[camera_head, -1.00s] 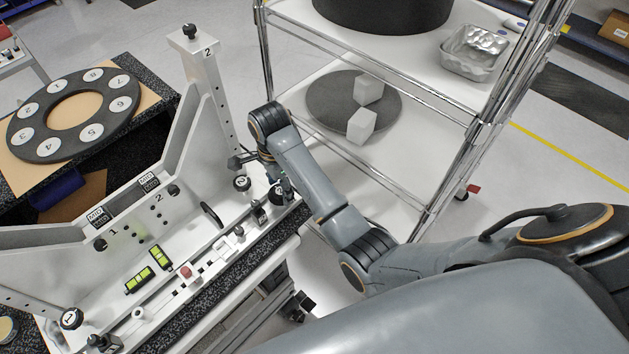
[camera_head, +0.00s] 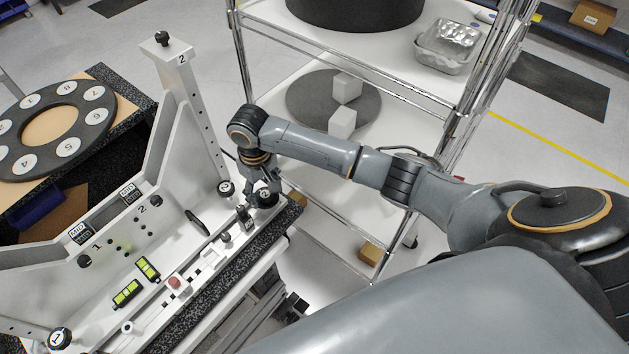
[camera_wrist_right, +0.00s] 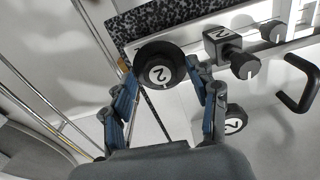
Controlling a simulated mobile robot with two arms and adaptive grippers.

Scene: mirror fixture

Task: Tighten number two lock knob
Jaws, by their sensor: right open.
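A large round black knob marked 2 (camera_head: 265,198) stands at the right front corner of the white fixture (camera_head: 150,262). In the right wrist view this knob (camera_wrist_right: 160,66) lies between the fingertips of my right gripper (camera_wrist_right: 164,84). The gripper is open, with a blue-padded finger on either side; I cannot tell whether they touch it. In the head view the right gripper (camera_head: 262,182) points down over the knob. A second knob marked 2 (camera_head: 226,187) is just left of it and shows beyond the right finger in the wrist view (camera_wrist_right: 235,120). My left gripper is out of view.
A block marked 2 with a small knob (camera_wrist_right: 222,45) sits close beside the gripper, and a black handle (camera_wrist_right: 300,85) stands farther right. The fixture's tall post (camera_head: 190,100) rises behind. A wire shelf (camera_head: 380,75) stands right of the fixture, near my right arm.

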